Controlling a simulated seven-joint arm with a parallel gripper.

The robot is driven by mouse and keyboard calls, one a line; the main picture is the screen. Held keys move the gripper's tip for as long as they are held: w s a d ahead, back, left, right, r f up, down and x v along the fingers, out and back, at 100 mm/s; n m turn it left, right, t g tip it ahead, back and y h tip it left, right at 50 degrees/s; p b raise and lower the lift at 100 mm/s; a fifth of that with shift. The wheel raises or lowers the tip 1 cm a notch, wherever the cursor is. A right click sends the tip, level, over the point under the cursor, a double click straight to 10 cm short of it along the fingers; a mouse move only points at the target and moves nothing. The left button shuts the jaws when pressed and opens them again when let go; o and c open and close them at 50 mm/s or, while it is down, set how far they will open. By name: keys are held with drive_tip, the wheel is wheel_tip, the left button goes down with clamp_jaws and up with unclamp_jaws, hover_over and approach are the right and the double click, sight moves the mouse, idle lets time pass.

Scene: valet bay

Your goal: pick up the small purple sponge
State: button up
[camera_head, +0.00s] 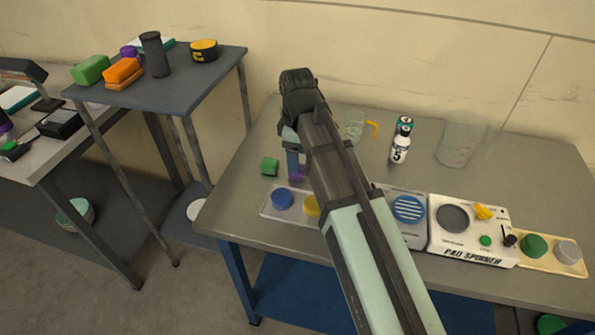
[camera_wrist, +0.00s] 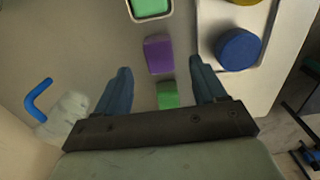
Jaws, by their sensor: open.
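The small purple sponge (camera_head: 299,173) lies on the grey table, partly hidden by my gripper in the head view. In the wrist view the purple sponge (camera_wrist: 158,54) shows between and slightly beyond my fingertips. My gripper (camera_wrist: 161,66) is open with one blue finger to each side of the sponge's line, and nothing is held. In the head view my gripper (camera_head: 293,163) points down over the sponge; its exact height above it is unclear. A small green block (camera_wrist: 168,95) lies close to the sponge, between the fingers in the wrist view.
A pale tray (camera_wrist: 207,20) with a blue round pad (camera_wrist: 238,48) lies to the right in the wrist view. A green-filled container (camera_wrist: 150,8) is at its top. A clear vessel with a blue handle (camera_wrist: 38,98) is at left.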

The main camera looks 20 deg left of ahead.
drive_tip(key=shift+f, duration=2.6)
drive_tip(key=shift+c, duration=0.3)
drive_tip(key=c, duration=1)
drive_tip(key=shift+o, duration=0.2)
drive_tip(key=shift+r, duration=0.15)
